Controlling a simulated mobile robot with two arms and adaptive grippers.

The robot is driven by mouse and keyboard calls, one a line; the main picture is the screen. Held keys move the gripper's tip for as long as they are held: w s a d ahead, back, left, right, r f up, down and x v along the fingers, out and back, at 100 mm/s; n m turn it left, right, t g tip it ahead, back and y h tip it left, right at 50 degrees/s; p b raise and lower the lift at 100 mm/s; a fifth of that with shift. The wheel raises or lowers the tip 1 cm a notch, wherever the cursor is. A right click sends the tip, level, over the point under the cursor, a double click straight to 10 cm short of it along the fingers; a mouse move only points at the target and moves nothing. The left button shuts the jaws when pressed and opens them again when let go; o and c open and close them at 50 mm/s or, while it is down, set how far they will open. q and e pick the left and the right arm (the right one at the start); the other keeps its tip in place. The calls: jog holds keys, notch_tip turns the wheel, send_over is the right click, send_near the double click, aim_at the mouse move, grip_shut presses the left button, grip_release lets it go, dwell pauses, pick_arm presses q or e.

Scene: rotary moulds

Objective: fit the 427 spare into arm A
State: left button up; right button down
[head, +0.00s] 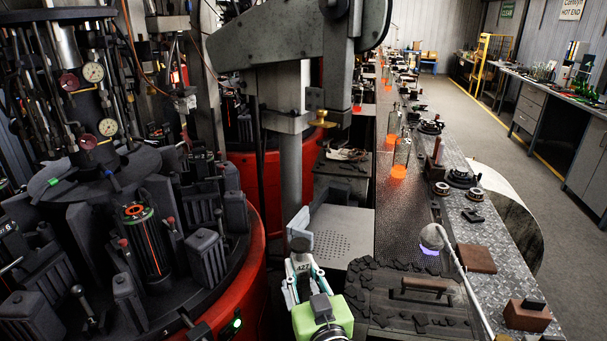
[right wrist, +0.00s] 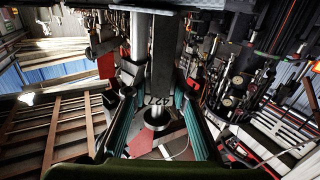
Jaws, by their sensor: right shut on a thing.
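My right gripper (head: 305,272) is at the lower middle of the head view, with pale teal fingers and a lime-green body behind them. In the right wrist view the spare (right wrist: 161,75) stands between the two teal fingers (right wrist: 157,110), with 427 upside down. A grey plate shows at its far end in the head view. The spare is held in the air, left of the perforated plate. I read no letter A on any arm, so I cannot tell which is arm A. My left gripper is out of view.
The rotary machine (head: 255,265) with dark moulds and a red rim fills the left. A large grey overhead arm (head: 290,40) hangs above. The perforated plate (head: 335,242) is bare. Right of it, a conveyor carries glowing bottles (head: 398,158); a hose-like rod (head: 462,270) stands at right.

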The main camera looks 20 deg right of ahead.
jog(key=w+d+r+m+g+h+p, duration=0.1)
jog(key=w+d+r+m+h, duration=0.15)
jog(key=w+r, duration=0.4)
jog(key=w+d+r+m+h+p, duration=0.1)
jog(key=w+d+r+h, duration=0.1)
jog(key=w+d+r, duration=0.35)
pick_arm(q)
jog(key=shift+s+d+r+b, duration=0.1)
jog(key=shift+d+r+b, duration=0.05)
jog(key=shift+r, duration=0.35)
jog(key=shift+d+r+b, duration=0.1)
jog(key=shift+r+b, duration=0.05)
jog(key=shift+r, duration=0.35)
pick_arm(e)
jog(key=w+d+r, duration=0.2)
jog(key=w+d, duration=0.6)
jog(key=d, duration=0.2)
jog(key=shift+r, duration=0.15)
jog(key=shift+d+n, duration=0.1)
jog(key=shift+n, duration=0.15)
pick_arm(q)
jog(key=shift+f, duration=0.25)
pick_arm(e)
jog(key=shift+f, duration=0.4)
